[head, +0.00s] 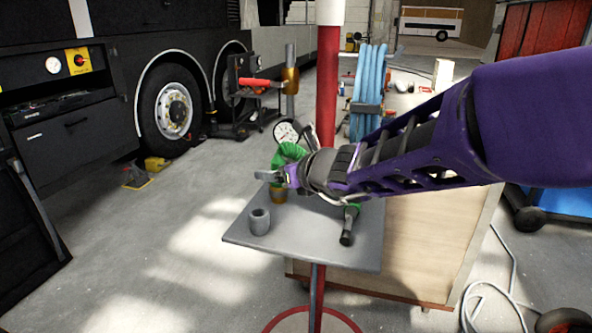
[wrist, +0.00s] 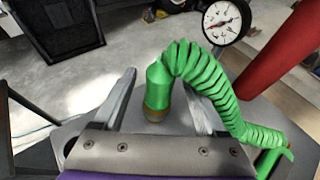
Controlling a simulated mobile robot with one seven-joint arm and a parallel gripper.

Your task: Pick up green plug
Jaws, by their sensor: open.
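The green plug (wrist: 159,92) is a smooth green body with a brass-coloured collar at its lower end. A ribbed green hose (wrist: 212,85) runs from it to the right. In the head view the green hose (head: 290,151) shows behind my gripper (head: 270,176), with the brass collar (head: 278,194) below; the plug body is largely hidden there. In the wrist view my gripper (wrist: 160,82) is open, with one finger on each side of the plug. Whether the fingers touch it cannot be told.
A small grey table (head: 310,252) carries a grey cup (head: 260,221) at its left and a black-tipped hose end (head: 347,232) at its front right. A pressure gauge (head: 286,132) and red post (head: 328,80) stand behind.

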